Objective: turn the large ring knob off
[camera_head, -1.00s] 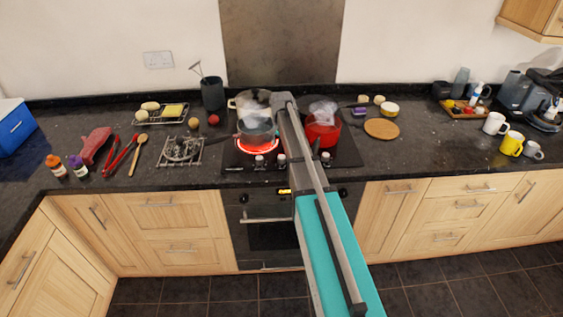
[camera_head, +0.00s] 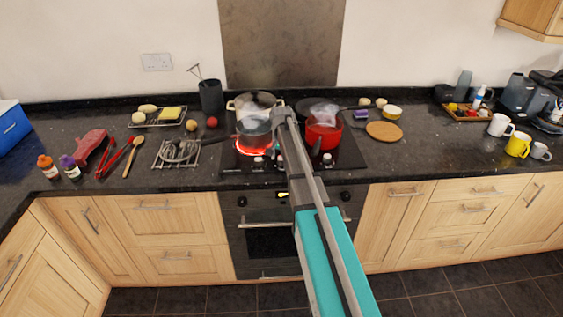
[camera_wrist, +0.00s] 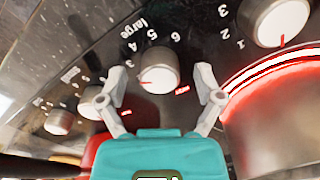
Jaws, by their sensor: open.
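In the wrist view a round pale metal knob (camera_wrist: 152,71) stands on the black hob panel, with "large" and numbers printed beside it. Its red pointer mark is on its lower left side, apart from the small red label at its lower right. My gripper (camera_wrist: 162,76) is open, with one fingertip on each side of this knob and a visible gap to each. I cannot tell how deep the fingers reach. In the head view my arm covers the gripper and this knob.
Neighbouring knobs stand close by: one at upper right (camera_wrist: 275,20), two at left (camera_wrist: 93,101). A glowing red ring (camera_wrist: 270,68) is near the right finger. A steaming pot (camera_head: 255,125) and a red pot (camera_head: 324,130) stand on the hob.

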